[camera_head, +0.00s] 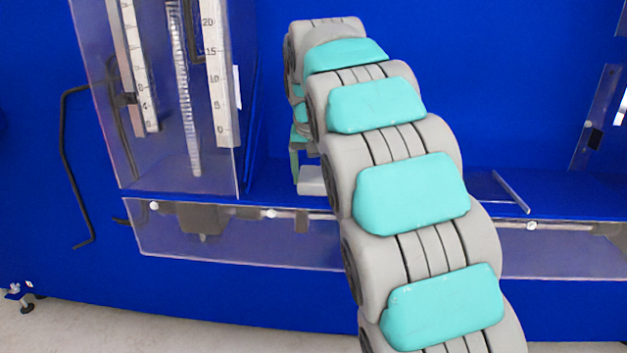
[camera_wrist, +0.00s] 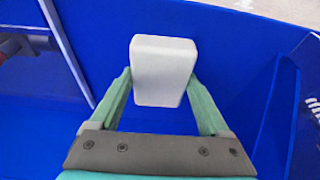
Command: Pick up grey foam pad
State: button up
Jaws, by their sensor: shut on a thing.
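The grey foam pad (camera_wrist: 164,62) is a pale, rounded block between the two green fingers of my gripper (camera_wrist: 160,80) in the wrist view. The gripper is shut on it, one finger at each side, and the pad sticks out beyond the fingertips. In the head view, part of the pad (camera_head: 312,180) shows low beside my arm, under a green finger of my gripper (camera_head: 296,160). My arm hides the rest. I cannot tell whether the pad touches the blue shelf.
A clear-walled case with ruler scales (camera_head: 216,75) stands left of my arm. A blue shelf (camera_head: 265,185) with a clear front panel (camera_head: 300,245) runs across. A bent black rod (camera_head: 65,150) is at far left. Blue walls surround my gripper.

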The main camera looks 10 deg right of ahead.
aim_at(314, 172)
jog(key=shift+r, duration=0.15)
jog(key=shift+r, duration=1.85)
jog(key=s+d+r+b, duration=0.1)
jog(key=s+d+b, duration=0.1)
jog(key=s, duration=1.4)
jog(key=shift+r+b, duration=0.25)
jog(key=shift+b, duration=0.1)
jog(key=shift+d, duration=0.1)
jog(key=o, duration=0.7)
jog(key=c, duration=0.6)
